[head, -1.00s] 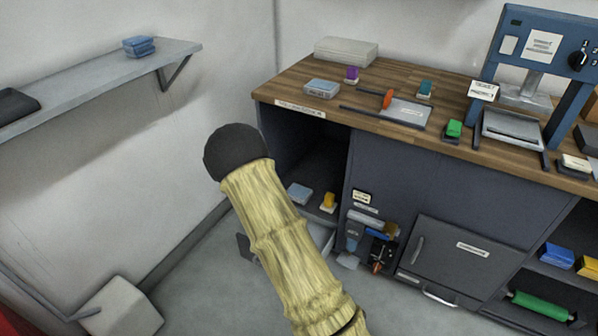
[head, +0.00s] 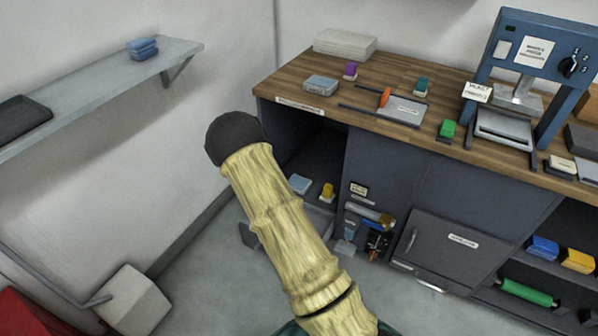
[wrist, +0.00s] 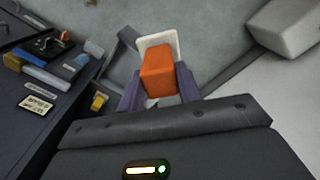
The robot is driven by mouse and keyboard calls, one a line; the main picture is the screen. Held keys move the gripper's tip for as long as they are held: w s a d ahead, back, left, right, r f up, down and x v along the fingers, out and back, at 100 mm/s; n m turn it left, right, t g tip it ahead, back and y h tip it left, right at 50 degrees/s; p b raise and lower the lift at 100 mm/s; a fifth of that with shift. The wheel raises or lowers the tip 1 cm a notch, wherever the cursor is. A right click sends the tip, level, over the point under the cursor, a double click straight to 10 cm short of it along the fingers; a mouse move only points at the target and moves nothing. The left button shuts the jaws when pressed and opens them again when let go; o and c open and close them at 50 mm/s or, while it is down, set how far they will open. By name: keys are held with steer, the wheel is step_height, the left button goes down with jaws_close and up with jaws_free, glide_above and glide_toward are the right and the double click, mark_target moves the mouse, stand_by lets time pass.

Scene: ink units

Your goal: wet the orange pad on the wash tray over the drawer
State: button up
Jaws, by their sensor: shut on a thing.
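An orange block with a pale plate at its far end, which appears to be the orange pad (wrist: 158,74), is between the two purple-grey fingers of my gripper (wrist: 157,86) in the wrist view. The gripper is shut on it, above grey floor. In the head view my arm hides the gripper and the block. A flat pale-blue item (head: 300,184) lies in the open bay left of the cabinet. A shallow grey tray with blue in it (head: 321,86) sits on the worktop. I cannot tell which of these is the wash tray. A grey front with a handle (head: 440,252) is below the worktop.
A yellow-topped stamp (head: 327,190) stands in the open bay and shows in the wrist view (wrist: 98,101). The wooden worktop (head: 290,85) holds stamps, a press (head: 520,75) and a flat plate. A wall shelf (head: 110,85) is left. A pale box (head: 135,300) stands on the floor.

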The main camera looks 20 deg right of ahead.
steer(key=s+r, duration=0.6)
steer(key=shift+s+r, duration=0.35)
steer(key=shift+s, duration=0.05)
